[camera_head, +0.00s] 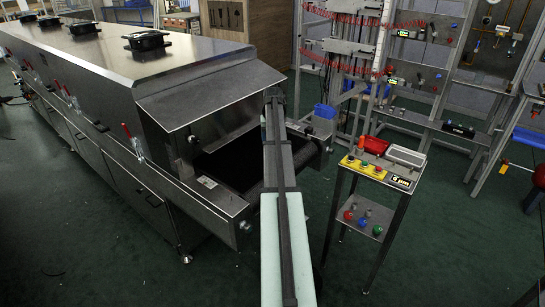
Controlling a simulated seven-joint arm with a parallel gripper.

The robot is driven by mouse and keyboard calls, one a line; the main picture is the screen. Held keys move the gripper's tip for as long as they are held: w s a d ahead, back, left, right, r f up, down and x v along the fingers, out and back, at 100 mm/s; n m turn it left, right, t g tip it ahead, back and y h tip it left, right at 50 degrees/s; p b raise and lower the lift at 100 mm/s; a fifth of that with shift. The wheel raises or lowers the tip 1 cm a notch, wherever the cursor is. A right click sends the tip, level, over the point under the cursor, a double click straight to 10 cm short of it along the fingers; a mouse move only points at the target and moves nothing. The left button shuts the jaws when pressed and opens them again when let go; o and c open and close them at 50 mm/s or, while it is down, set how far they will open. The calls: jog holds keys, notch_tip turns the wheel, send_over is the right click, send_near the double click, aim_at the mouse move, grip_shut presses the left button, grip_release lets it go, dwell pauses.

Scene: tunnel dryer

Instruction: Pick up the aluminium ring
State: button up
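I cannot make out an aluminium ring in the head view. Small grey pieces (368,212) lie among red, blue and green knobs on the lower shelf of a metal stand, too small to tell their shape. A long pale and grey bar with a dark strip rises up the middle of the picture and covers part of the dryer's mouth; I cannot tell whether it is part of my arm. No gripper fingers can be made out.
The steel tunnel dryer (130,65) fills the left, with a dark belt (235,160) at its open mouth. The metal stand (385,174) to the right bears a yellow button box (362,167) and a grey tray (405,156). Tool racks stand behind. Green floor is clear at lower right.

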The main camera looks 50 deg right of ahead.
jog(key=shift+w+d+f, duration=0.1)
jog(key=shift+d+f, duration=0.05)
jog(key=shift+f, duration=1.15)
jog(key=shift+w+d+f, duration=0.1)
jog(key=shift+d+f, duration=0.05)
jog(key=shift+f, duration=1.2)
jog(key=shift+w+d+f, duration=0.1)
jog(key=shift+d+f, duration=0.05)
jog(key=shift+f, duration=1.15)
jog(key=shift+s, duration=0.1)
jog(key=c, duration=1.1)
jog(key=shift+r, duration=5.05)
jog(key=shift+c, duration=0.2)
